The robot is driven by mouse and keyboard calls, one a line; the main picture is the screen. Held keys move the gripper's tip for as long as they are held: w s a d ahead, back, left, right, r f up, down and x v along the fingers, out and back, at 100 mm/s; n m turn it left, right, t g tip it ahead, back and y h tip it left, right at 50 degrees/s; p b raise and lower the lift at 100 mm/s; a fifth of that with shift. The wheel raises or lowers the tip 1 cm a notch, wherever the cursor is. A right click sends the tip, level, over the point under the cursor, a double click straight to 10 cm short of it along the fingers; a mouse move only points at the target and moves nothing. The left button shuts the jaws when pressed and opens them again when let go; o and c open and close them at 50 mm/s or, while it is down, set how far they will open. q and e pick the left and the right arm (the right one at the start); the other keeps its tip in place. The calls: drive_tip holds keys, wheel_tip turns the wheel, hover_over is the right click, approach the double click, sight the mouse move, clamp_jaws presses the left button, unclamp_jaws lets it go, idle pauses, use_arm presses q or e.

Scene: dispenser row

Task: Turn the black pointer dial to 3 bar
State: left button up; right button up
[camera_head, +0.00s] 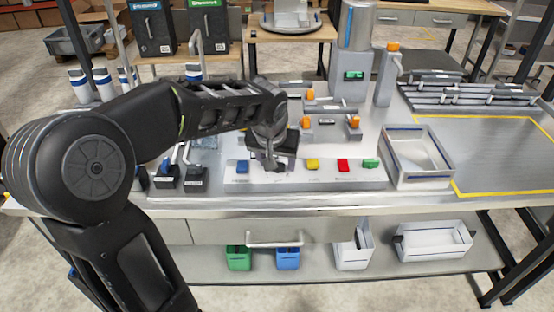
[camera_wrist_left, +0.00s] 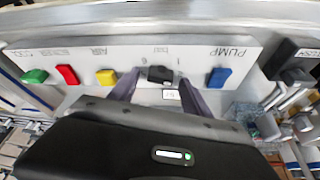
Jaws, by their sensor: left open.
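The black pointer dial (camera_wrist_left: 160,75) sits on the light panel in the left wrist view, between a blue switch and a yellow one. A "bar" label and small marks are beside it; the pointer's exact setting is too small to read. My left gripper (camera_wrist_left: 159,80) is open, with one finger on each side of the dial; I cannot tell whether either finger touches it. In the head view my left gripper (camera_head: 271,163) is over the panel (camera_head: 325,176) and hides the dial. My right gripper is not in view.
A blue switch marked PUMP (camera_wrist_left: 219,77) is close to one finger, and a yellow switch (camera_wrist_left: 106,77) is near the other. Red (camera_head: 343,165) and green (camera_head: 371,163) switches are farther along. A white tray (camera_head: 390,165) stands right of the panel.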

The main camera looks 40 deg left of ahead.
use_arm(q)
drive_tip(key=shift+c, duration=0.6)
clamp_jaws()
